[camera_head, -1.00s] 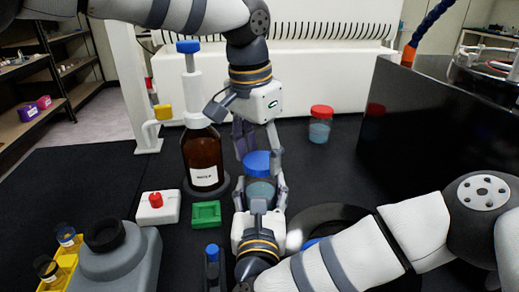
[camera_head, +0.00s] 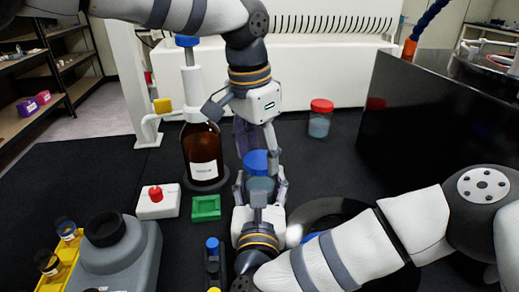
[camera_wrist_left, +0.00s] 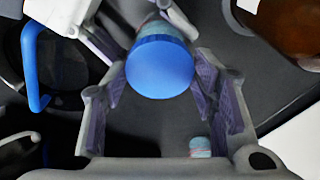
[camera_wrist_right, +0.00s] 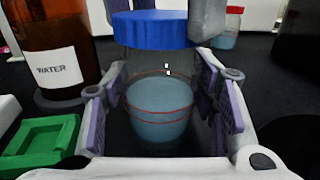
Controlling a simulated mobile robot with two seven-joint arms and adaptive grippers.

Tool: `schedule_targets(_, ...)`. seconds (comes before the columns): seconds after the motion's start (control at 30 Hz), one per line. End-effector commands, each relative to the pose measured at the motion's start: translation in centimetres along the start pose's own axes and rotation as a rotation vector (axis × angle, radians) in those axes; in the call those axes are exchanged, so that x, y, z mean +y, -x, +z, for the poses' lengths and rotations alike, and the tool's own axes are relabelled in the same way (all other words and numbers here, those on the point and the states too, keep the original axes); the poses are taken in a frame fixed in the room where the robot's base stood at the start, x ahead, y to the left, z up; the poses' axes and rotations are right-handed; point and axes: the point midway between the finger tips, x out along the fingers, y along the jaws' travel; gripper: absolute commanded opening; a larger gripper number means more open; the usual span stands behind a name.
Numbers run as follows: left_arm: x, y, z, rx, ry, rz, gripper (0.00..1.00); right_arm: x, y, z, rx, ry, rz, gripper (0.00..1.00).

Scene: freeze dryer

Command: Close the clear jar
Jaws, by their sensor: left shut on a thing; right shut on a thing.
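The clear jar (camera_head: 260,184) stands in the middle of the dark bench. In the right wrist view the jar (camera_wrist_right: 160,110) is transparent with blue-grey contents and red rings. A blue lid (camera_head: 256,162) sits level at its top; it also shows in the left wrist view (camera_wrist_left: 160,68) and the right wrist view (camera_wrist_right: 153,29). Whether it is fully seated I cannot tell. My left gripper (camera_head: 256,148) comes from above, shut on the lid with a finger on each side. My right gripper (camera_head: 259,188) comes from the front, its fingers around the jar body, shut on it.
A brown bottle labelled water (camera_head: 203,155) with a pump stands left of the jar. A green block (camera_head: 206,208) and a white box with a red button (camera_head: 158,201) lie nearby. A red-lidded jar (camera_head: 320,119) stands behind right. A black machine (camera_head: 400,125) is at right.

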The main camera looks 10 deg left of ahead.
Motion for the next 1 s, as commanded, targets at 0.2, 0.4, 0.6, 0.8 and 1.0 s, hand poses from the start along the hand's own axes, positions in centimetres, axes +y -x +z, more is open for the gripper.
schedule_targets(0.2, -0.15, -0.02, -0.15, 0.003, -0.663, 0.084, 0.41, -0.01, 0.0, -0.01, 0.0, 0.001, 0.0, 0.0)
schedule_targets(0.4, -0.2, -0.11, -0.3, 0.001, -1.397, 0.174, 0.41, -0.01, 0.0, -0.01, 0.001, 0.001, 0.0, 0.0)
schedule_targets(0.6, -0.1, -0.12, -0.45, 0.0, -2.139, 0.264, 0.41, -0.01, 0.0, -0.02, 0.001, 0.001, 0.0, 0.0)
schedule_targets(0.8, -0.08, -0.1, -0.46, -0.002, -2.644, 0.325, 0.41, -0.01, 0.01, -0.03, 0.001, 0.001, 0.0, 0.0)
schedule_targets(1.0, -0.05, -0.1, -0.46, 0.0, -2.773, 0.341, 0.41, -0.01, 0.01, -0.03, 0.001, 0.001, 0.0, 0.0)
